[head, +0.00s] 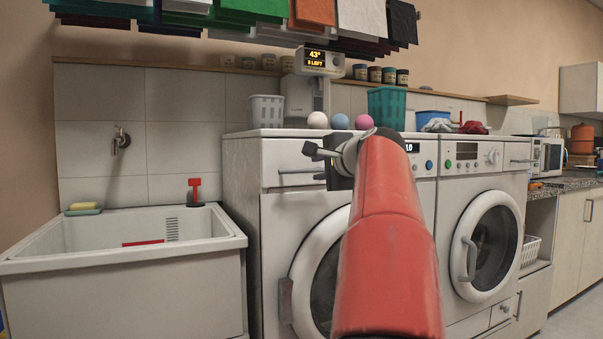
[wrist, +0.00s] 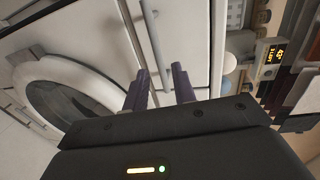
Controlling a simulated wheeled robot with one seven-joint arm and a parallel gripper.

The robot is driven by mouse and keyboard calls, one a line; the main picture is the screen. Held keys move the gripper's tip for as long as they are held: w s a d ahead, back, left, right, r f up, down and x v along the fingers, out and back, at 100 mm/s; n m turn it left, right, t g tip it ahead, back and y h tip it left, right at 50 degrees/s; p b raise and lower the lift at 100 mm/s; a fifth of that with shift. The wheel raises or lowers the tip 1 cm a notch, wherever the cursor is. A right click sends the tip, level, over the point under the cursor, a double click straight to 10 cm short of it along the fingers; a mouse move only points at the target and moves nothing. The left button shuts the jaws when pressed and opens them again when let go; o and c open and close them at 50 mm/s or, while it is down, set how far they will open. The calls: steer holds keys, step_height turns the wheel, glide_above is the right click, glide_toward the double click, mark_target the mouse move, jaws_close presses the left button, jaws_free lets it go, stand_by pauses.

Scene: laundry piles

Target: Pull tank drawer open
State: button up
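A white drawer front (head: 283,153) with a long bar handle (head: 297,170) is at the top left of the left machine, which I take for the tank drawer. It looks shut. My gripper (head: 318,153) is in front of its right part. In the wrist view the drawer front (wrist: 112,22) and bar handle (wrist: 153,40) show beyond my gripper (wrist: 160,84). Its two dark fingers are apart, with nothing seen held. The handle's near end appears between them in the picture; whether the fingers reach around it I cannot tell.
The left machine's round door (head: 308,275) is below the drawer. Balls (head: 318,120) and baskets (head: 388,107) stand on top. A sink (head: 130,255) is at the left, and a second machine (head: 483,220) is at the right. Hanging cloths (head: 365,15) are overhead.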

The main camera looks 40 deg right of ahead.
mark_target(309, 170)
steer(key=x, duration=0.6)
steer(key=shift+w+f+p, duration=0.1)
steer(key=shift+w+p, duration=0.1)
steer(key=shift+p, duration=0.2)
steer(key=shift+c, duration=0.2)
jaws_close()
